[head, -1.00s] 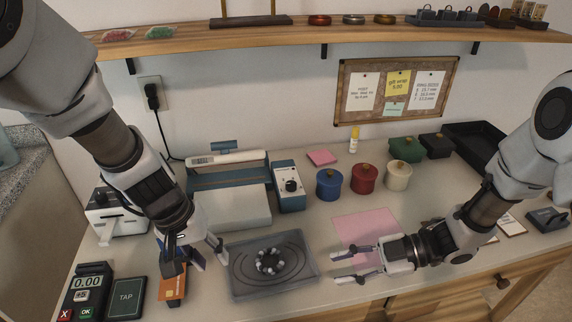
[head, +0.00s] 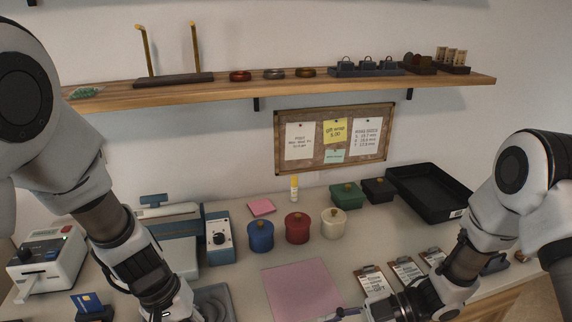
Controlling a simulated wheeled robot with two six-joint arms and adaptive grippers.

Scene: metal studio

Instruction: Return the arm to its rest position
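My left arm comes in from the left, and its wrist is at the bottom edge of the head view; its fingers are cut off below the picture. My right arm comes in from the right, low over the counter. Part of my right gripper (head: 348,313) shows at the bottom edge, left of its wrist, near the pink mat (head: 302,288). Its fingertips are mostly cut off, so its opening cannot be told.
Blue (head: 260,236), red (head: 297,228) and cream (head: 334,223) pots stand mid-counter. Behind them are a green box (head: 346,195) and a black tray (head: 430,194). Clipboards (head: 374,282) lie beside my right wrist. A grey tray (head: 214,301) is partly visible beside my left wrist. A shelf (head: 300,81) runs above.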

